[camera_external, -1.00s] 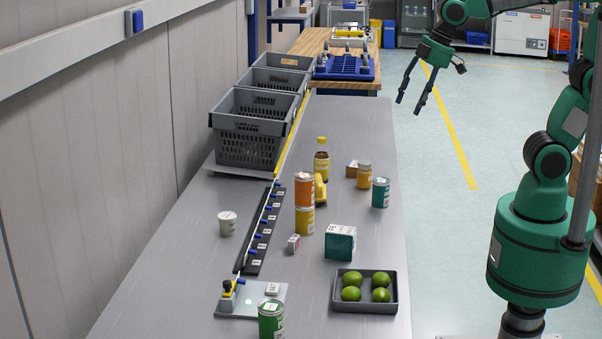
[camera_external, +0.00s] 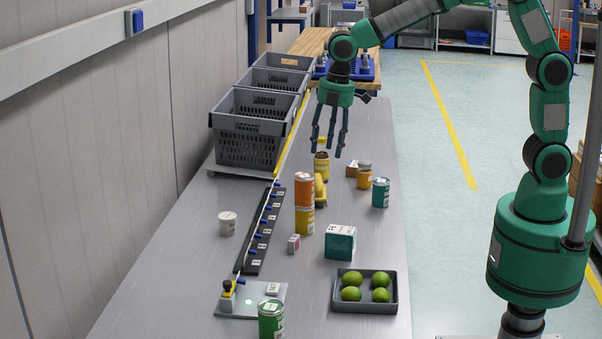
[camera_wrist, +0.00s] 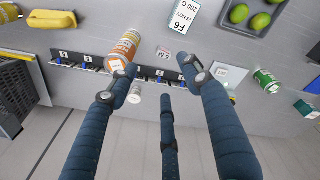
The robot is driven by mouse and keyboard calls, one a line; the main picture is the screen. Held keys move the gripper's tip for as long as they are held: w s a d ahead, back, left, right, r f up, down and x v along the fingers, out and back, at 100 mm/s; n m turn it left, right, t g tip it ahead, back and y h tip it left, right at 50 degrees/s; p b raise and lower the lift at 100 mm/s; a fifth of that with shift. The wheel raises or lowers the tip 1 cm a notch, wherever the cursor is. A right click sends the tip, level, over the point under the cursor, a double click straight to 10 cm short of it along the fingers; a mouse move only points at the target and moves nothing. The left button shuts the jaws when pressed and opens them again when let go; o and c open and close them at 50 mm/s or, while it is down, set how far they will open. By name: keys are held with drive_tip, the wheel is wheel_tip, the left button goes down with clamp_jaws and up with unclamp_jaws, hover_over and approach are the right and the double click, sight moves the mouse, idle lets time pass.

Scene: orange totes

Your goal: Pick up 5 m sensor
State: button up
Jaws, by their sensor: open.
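The 5 m sensor appears to be the small white-and-red box (camera_external: 293,243) on the table, between the black rail and the teal box. In the wrist view the small box (camera_wrist: 165,56) carries a label that looks like "5 M". My gripper (camera_external: 328,150) is open and empty, with its fingers spread and pointing down. It hangs well above the table, farther back than the small box. In the wrist view the fingers (camera_wrist: 160,75) reach up towards the small box, which lies just beyond the tips and is not touched.
A stacked orange and yellow can (camera_external: 305,191) stands close behind the small box. The teal box (camera_external: 340,242) is to its right and the black rail (camera_external: 262,236) to its left. A tray of limes (camera_external: 364,305) is in front. Grey crates (camera_external: 252,143) stand at the back left.

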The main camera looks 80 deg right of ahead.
sight(292, 237)
drive_tip(key=w+a+f+n, duration=0.1)
drive_tip(key=w+f+n, duration=0.1)
drive_tip(key=w+f, duration=0.3)
drive_tip(key=w+a+f+n+g, duration=0.1)
drive_tip(key=w+f, duration=0.4)
drive_tip(key=f, duration=0.6)
drive_tip(key=shift+w+a+f+n+g, duration=0.15)
drive_tip(key=shift+a+n+g, duration=0.15)
drive_tip(key=shift+n, duration=0.4)
drive_tip(key=shift+f+b, duration=0.65)
drive_tip(key=shift+f, duration=3.65)
drive_tip(key=shift+f+b, duration=0.55)
drive_tip(key=shift+f, duration=2.05)
clamp_jaws()
